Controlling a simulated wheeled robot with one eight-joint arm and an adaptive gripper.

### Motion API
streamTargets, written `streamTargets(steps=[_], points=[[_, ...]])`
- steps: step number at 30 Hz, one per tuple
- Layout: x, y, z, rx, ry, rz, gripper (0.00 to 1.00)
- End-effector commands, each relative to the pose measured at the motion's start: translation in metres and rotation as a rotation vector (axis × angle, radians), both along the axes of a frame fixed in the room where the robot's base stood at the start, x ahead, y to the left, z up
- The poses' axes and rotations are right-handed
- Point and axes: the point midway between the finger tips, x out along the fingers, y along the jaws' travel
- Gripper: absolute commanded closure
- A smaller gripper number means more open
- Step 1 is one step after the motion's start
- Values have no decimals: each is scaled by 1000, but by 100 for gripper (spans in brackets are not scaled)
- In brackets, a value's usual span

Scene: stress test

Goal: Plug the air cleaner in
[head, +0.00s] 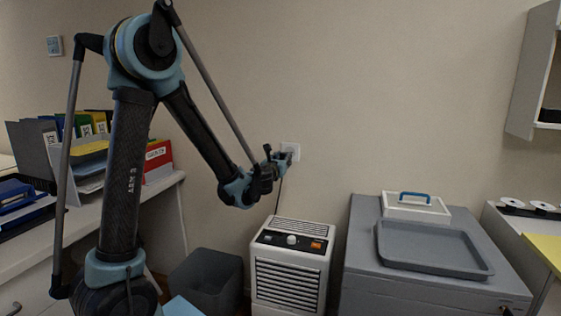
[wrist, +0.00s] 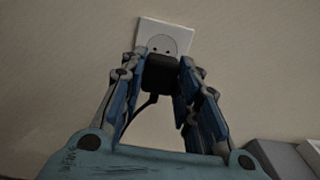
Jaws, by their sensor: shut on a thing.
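My gripper (wrist: 160,85) is shut on a dark plug (wrist: 160,72), with a finger on either side of it. A dark cord (wrist: 138,112) hangs down from the plug in the wrist view. The white wall socket (wrist: 165,37) is just beyond the plug, its round recess and two holes showing above it. The plug covers the socket's lower part, and I cannot tell whether they touch. In the head view my gripper (head: 279,160) is beside the socket (head: 291,150). The white air cleaner (head: 288,282) stands on the floor below, with the cord hanging toward it.
A dark bin (head: 207,277) stands left of the air cleaner. A grey cabinet (head: 362,255) on the right bears a grey tray (head: 432,250) and a white box with a blue handle (head: 415,207). A desk with several binders is at the left. The wall around the socket is clear.

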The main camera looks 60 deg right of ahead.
Motion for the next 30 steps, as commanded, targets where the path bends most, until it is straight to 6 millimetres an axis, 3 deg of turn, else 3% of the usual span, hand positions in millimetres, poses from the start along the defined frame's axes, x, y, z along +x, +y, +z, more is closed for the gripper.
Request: streamTargets(steps=[30], points=[[15,-56,0,0,0,-4,92]])
